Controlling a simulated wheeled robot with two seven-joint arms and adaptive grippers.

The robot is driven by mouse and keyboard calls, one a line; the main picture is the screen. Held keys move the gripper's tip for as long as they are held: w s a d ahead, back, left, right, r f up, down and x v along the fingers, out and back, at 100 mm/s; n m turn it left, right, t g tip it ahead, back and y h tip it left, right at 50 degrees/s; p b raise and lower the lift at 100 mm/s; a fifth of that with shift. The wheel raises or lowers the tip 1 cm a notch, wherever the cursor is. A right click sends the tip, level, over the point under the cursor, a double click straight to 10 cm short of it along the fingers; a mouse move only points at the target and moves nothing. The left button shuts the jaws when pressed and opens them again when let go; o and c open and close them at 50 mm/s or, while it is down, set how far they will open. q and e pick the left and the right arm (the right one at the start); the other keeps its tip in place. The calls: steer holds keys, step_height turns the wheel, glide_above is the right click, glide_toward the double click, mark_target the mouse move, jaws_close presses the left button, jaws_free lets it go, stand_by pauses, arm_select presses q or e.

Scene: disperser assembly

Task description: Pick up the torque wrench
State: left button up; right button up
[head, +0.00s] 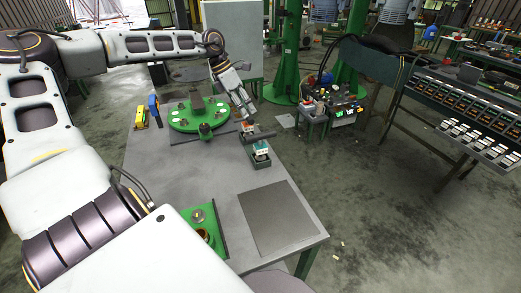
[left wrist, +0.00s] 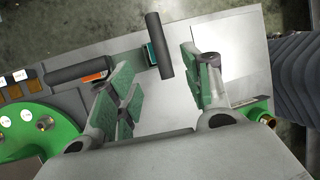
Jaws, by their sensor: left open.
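My left gripper (head: 246,114) is open above the far right part of the grey table. In the left wrist view its green-padded fingers (left wrist: 158,82) stand apart with bare table between them. A dark cylindrical handle (left wrist: 160,47) with a teal part beside it shows just beyond the gap between the fingertips. A second dark bar with an orange part (left wrist: 85,75) lies left of the left finger. In the head view these tools (head: 259,135) sit below and right of the gripper. I cannot tell for certain which is the torque wrench. My right gripper is not in view.
A round green fixture (head: 198,113) stands left of the gripper. Yellow and blue tools (head: 140,117) stand by the table's left edge. A flat grey plate (head: 276,218) lies at the near right. Another green fixture (head: 203,222) is partly hidden by my arm.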

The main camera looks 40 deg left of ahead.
mark_target(261, 136)
arm_select(q)
steer(key=shift+x, duration=4.25)
steer(key=shift+f, duration=0.2)
steer(key=shift+x, duration=2.4)
steer(key=shift+w, duration=0.1)
steer(key=shift+r, duration=0.1)
jaws_close()
